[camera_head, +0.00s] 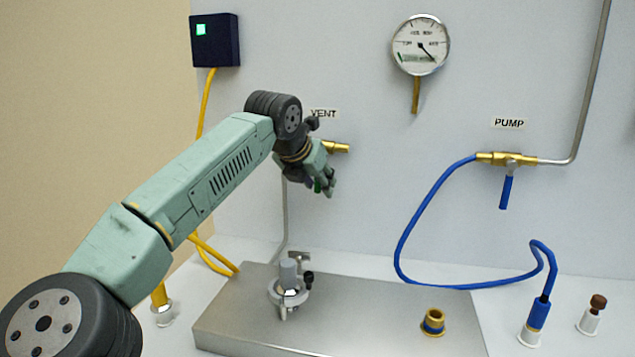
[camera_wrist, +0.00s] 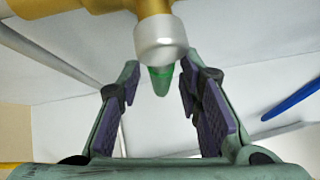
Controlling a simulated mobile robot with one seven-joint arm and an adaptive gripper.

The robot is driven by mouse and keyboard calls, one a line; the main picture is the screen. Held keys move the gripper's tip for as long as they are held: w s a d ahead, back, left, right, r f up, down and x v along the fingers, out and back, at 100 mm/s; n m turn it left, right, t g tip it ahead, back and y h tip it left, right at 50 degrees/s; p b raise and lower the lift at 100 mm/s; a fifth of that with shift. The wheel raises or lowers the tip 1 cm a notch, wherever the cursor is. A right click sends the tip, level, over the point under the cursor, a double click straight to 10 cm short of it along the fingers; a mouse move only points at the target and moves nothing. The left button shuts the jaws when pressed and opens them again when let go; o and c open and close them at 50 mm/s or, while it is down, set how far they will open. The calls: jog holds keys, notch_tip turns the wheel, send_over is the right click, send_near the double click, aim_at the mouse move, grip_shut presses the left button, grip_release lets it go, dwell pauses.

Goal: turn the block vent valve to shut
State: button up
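The vent valve has a brass body (camera_head: 341,147) on the wall under the VENT label, mostly hidden behind my arm in the head view. In the wrist view its brass body (camera_wrist: 95,4), silver cap (camera_wrist: 160,40) and green handle (camera_wrist: 161,78) show at top centre. My gripper (camera_head: 322,184) is at the valve, just below the brass fitting. In the wrist view my gripper (camera_wrist: 160,84) is open, its purple-padded fingers on either side of the green handle. Gaps show on both sides, wider on the left; I see no contact.
The PUMP valve (camera_head: 507,159) with a blue lever and blue hose (camera_head: 408,235) is to the right. A gauge (camera_head: 420,45) hangs above. A metal block (camera_head: 370,310) with a clamped fitting (camera_head: 288,285) and brass port (camera_head: 433,322) lies below. A dark box (camera_head: 215,40) is upper left.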

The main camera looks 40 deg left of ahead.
jog(key=v, duration=0.7)
jog(key=shift+s+r, duration=0.15)
jog(key=shift+s, duration=0.05)
dwell(0.7)
